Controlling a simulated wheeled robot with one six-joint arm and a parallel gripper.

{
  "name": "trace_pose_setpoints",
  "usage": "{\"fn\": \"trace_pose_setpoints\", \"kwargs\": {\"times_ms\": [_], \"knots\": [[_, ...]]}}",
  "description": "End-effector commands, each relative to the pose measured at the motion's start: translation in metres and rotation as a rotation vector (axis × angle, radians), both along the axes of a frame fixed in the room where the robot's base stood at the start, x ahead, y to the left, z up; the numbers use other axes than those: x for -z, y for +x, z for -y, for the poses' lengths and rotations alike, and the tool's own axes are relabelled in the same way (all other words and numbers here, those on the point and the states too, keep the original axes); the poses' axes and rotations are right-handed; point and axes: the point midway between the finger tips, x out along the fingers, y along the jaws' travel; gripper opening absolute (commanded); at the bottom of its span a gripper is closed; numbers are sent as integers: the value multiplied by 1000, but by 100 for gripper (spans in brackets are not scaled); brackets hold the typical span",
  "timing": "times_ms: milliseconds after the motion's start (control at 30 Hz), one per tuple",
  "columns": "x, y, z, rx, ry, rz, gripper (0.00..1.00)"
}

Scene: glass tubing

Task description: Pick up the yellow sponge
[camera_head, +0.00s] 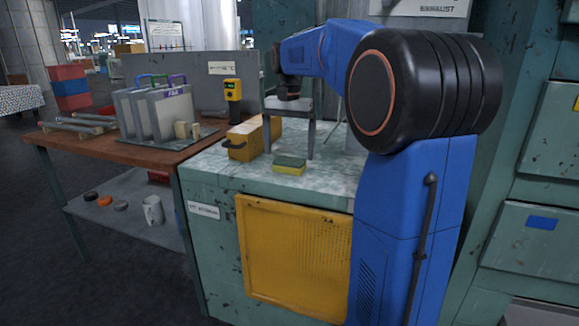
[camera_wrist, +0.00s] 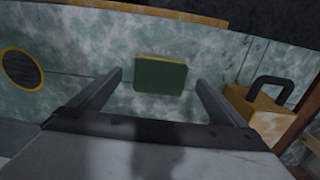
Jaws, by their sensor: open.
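The yellow sponge (camera_head: 289,166) lies flat on the pale mottled counter top, near its front edge. It is a small block with a green upper face and a yellow side. In the wrist view the sponge (camera_wrist: 160,75) shows its green face, with a thin yellow edge at the top. My gripper (camera_head: 290,150) is above the counter by the sponge, with its fingers pointing down. In the wrist view its two fingers (camera_wrist: 158,78) are spread wide, and the sponge appears in the gap between them, beyond the tips. The gripper holds nothing.
A yellow box with a dark handle (camera_head: 243,140) stands on the counter left of the sponge; it also shows in the wrist view (camera_wrist: 262,112). A yellow handheld device (camera_head: 233,90) is behind it. A brown table (camera_head: 150,155) with grey panels adjoins at left. Counter in front of the sponge is clear.

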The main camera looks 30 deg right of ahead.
Motion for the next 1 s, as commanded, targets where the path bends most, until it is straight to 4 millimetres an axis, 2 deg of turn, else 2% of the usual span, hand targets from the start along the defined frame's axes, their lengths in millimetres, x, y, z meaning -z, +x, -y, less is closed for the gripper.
{"fn": "trace_pose_setpoints", "kwargs": {"times_ms": [100, 233, 533, 700, 733, 1000], "knots": [[17, 1, 1, 0, 1, -2, 96], [29, 1, 1, 0, 0, -1, 96], [33, 1, 1, 0, 0, 0, 96], [33, 1, 1, 0, 0, 0, 55], [33, 1, 1, 0, 0, 0, 53], [33, 1, 1, 0, 0, 0, 52]]}}
